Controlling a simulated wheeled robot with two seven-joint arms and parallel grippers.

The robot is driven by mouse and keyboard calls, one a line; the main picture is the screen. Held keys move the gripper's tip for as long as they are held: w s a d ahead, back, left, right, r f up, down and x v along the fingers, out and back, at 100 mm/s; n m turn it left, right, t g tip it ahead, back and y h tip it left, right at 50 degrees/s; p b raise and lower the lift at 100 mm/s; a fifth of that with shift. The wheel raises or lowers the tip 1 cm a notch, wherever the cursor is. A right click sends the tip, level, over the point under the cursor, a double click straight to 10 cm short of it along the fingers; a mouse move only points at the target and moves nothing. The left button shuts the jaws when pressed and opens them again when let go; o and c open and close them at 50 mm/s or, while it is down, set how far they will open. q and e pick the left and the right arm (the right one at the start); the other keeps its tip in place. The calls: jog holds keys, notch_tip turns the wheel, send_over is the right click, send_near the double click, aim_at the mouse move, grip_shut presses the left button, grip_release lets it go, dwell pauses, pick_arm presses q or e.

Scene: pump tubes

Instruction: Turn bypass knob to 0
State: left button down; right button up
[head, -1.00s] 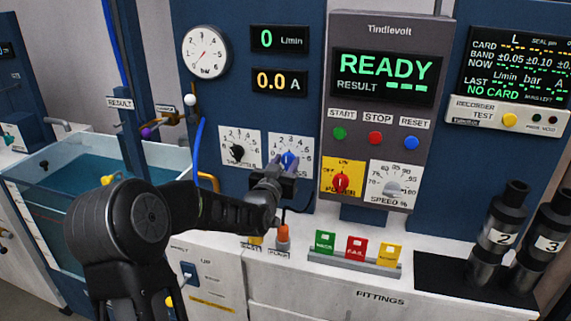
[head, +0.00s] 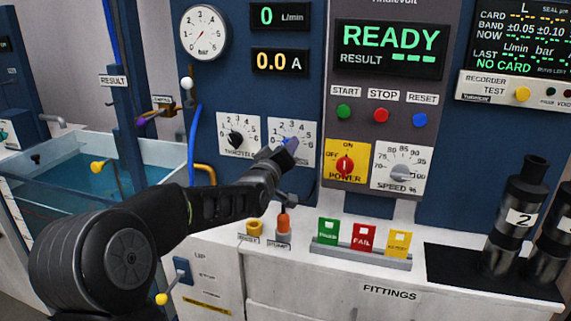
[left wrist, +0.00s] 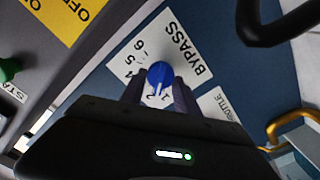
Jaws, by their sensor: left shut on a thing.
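The blue bypass knob (left wrist: 160,75) sits on a white plate marked BYPASS (left wrist: 163,45) with a number scale, in the left wrist view. In the head view the plate (head: 303,128) shows, but the knob is mostly hidden behind my left gripper (head: 288,148). In the left wrist view, the fingers of my left gripper (left wrist: 158,92) are on either side of the knob and shut on it. Which number the knob points to is unclear. My right gripper is not in view.
The throttle knob (head: 236,138) is just left of the bypass plate. The red power switch (head: 345,165) and the speed dial (head: 402,172) are to its right. An orange-topped pump lever (head: 283,224) stands below on the white bench. A water tank (head: 80,205) is at left.

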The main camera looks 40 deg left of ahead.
pick_arm(q)
jog(key=n+b, duration=0.3)
jog(key=b, duration=0.1)
jog(key=n+b, duration=0.7)
jog(key=b, duration=0.1)
jog(key=shift+a+f, duration=0.15)
jog(key=shift+f, duration=0.1)
jog(key=shift+n, duration=0.3)
jog(key=c, duration=0.9)
grip_release()
jog(key=shift+b+v, duration=0.3)
jog(key=shift+v, duration=3.6)
jog(key=shift+r, duration=0.1)
